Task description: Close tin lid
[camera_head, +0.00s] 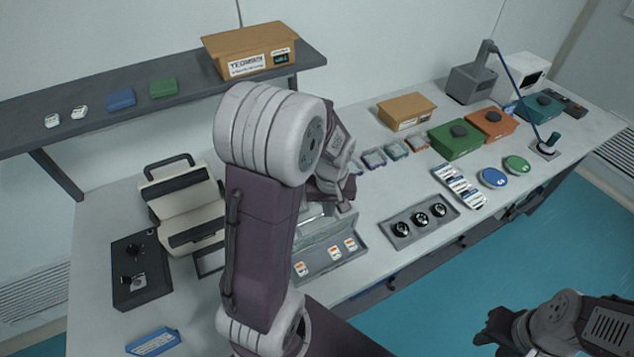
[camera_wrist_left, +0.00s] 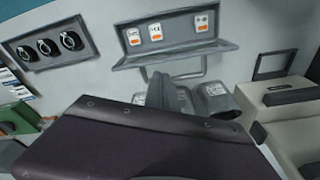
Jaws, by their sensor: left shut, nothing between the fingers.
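The grey tin (camera_head: 337,262) lies on the table with its long shallow front part holding white items with orange labels. A raised panel (camera_head: 325,232), which looks like its lid, stands tilted open behind the items, partly hidden by my left arm. In the left wrist view the tin (camera_wrist_left: 175,53) shows near the top. My left gripper (camera_head: 343,190) is shut and empty above the back of the tin, partly hidden by my arm. I cannot tell whether it touches the lid. My right gripper (camera_head: 492,328) hangs over the floor at lower right, its fingers unclear.
A cream case (camera_head: 188,208) with dark handles stands left of my left arm. A black box with knobs (camera_head: 138,270) lies further left. A tray with round black items (camera_head: 420,225) is right of the tin. Small boxes (camera_head: 375,158) stand behind. A shelf (camera_head: 195,95) hangs above.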

